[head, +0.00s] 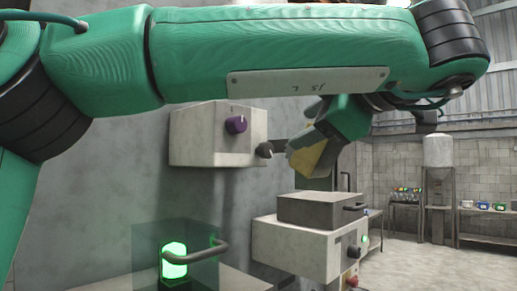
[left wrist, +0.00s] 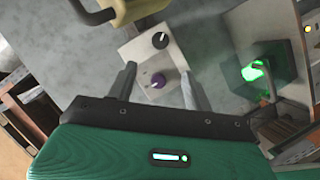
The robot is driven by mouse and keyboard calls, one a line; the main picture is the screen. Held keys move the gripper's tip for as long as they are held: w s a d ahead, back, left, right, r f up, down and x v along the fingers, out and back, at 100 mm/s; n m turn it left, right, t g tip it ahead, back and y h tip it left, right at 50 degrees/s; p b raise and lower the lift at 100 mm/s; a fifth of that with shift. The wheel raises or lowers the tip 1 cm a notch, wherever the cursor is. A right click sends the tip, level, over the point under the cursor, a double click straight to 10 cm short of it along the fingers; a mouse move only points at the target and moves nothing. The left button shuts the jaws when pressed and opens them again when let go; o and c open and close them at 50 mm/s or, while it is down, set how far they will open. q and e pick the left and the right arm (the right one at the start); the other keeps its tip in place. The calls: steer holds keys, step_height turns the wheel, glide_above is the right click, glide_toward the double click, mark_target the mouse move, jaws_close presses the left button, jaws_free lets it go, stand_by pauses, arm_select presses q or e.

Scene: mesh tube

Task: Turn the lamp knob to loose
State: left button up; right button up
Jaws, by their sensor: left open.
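A pale box (head: 210,148) on the grey wall carries a purple knob (head: 235,124). A black knob (head: 264,150) with a light mark shows at its right. In the left wrist view both the purple knob (left wrist: 157,80) and the black knob (left wrist: 160,40) stand on the box face (left wrist: 140,50). No readable label shows which is the lamp knob. A lit green lamp (head: 174,260) stands in a clear case at lower left. My left gripper (left wrist: 160,73) is open and empty; the purple knob appears between its fingers, seemingly untouched. In the head view its fingers are partly hidden.
A lower pale box (head: 290,248) carries a dark grey case (head: 318,209) with a handle. A yellow object with a dark handle (left wrist: 122,10) shows in the left wrist view. My left arm crosses the top of the head view. Shelves and a tank (head: 438,152) are far right.

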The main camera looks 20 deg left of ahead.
mark_target(268, 148)
arm_select(q)
steer(key=p+x, duration=0.5)
steer(key=x, duration=0.4)
steer(key=shift+r, duration=0.15)
steer(key=shift+p+x, duration=0.5)
steer(key=shift+x, duration=0.7)
steer(key=shift+a, duration=0.15)
steer(key=shift+w+a+f, duration=0.2)
steer(key=shift+f, duration=0.15)
steer(key=c, duration=1)
arm_select(e)
step_height(268, 148, up, 6)
steer(key=s+d, duration=0.1)
steer(key=d, duration=0.1)
steer(key=shift+s+d+r, duration=0.15)
steer(key=shift+s+d, duration=0.1)
steer(key=shift+s, duration=0.1)
